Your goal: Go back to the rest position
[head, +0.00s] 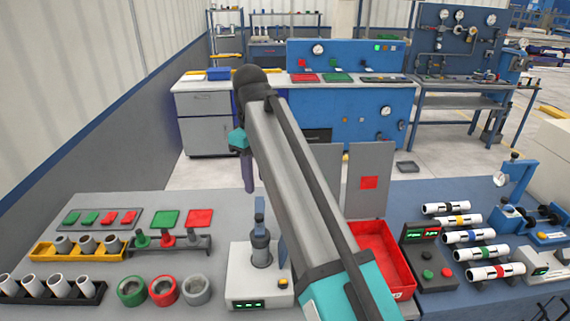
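My arm crosses the middle of the head view from the bottom right up to an elbow near the back benches. My gripper (248,175) hangs below the teal wrist, pointing down, above the work table (215,265). I see it nearly edge-on, so the gap between its fingers does not show. Nothing is clearly visible in it. Below it, a white device (247,282) with a green display holds a grey upright cylinder (261,248). A blue-grey part (260,212) stands above that cylinder.
Left on the table are a yellow rack (40,252) and a black rack (95,291) with pipes, and several rings including a red one (163,290). A red bin (397,262) stands right of my arm. Striped pipes (468,237) lie further right.

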